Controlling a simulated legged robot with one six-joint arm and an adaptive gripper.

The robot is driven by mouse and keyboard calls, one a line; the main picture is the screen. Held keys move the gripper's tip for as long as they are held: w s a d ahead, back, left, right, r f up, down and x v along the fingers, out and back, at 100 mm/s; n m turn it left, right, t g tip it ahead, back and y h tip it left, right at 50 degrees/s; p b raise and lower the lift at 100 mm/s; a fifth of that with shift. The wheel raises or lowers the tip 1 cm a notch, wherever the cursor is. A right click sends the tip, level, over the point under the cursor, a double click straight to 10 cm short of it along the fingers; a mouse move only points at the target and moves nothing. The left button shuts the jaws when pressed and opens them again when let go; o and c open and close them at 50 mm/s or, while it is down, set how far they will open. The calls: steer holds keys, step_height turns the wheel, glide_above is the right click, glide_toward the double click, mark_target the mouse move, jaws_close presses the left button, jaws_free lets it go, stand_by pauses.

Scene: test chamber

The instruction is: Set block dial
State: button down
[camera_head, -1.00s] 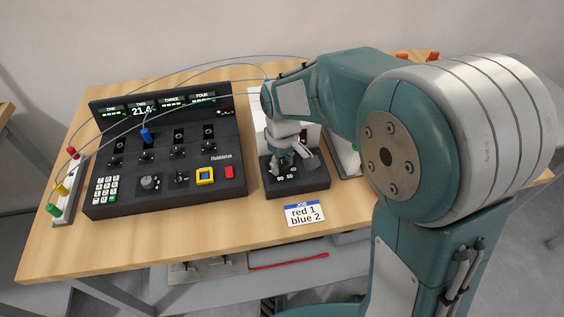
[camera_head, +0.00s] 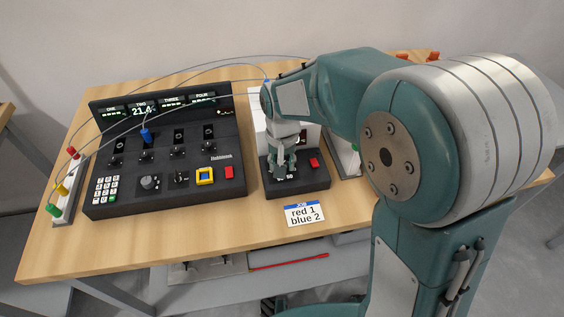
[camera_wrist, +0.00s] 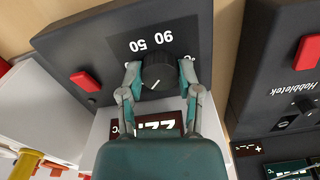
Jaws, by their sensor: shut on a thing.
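The dark block unit (camera_head: 318,182) stands right of the big console in the head view. Its black round dial (camera_wrist: 157,74) shows in the wrist view, with a white pointer line and the printed marks 90 and 50 beside it. My gripper (camera_wrist: 160,70) is shut on the dial, one finger on each side. In the head view my gripper (camera_head: 281,168) points down at the block unit and hides the dial. A red button (camera_head: 313,162) sits to its right, and in the wrist view it is left of the dial (camera_wrist: 86,81). My gripper partly covers a lit display (camera_wrist: 158,127).
The console (camera_head: 170,165) with displays, knobs and keypad stands close at left. A card (camera_head: 304,214) reading "red 1 blue 2" lies in front. Several cables arch overhead. A strip with coloured knobs (camera_head: 66,190) is at far left. The front table edge is clear.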

steer(key=shift+s+f+m, duration=0.15)
steer(key=shift+m, duration=0.35)
steer(key=shift+c, duration=1.5)
jaws_free()
steer(key=shift+a, duration=0.15)
steer(key=shift+r, duration=0.55)
step_height(320, 180, up, 11)
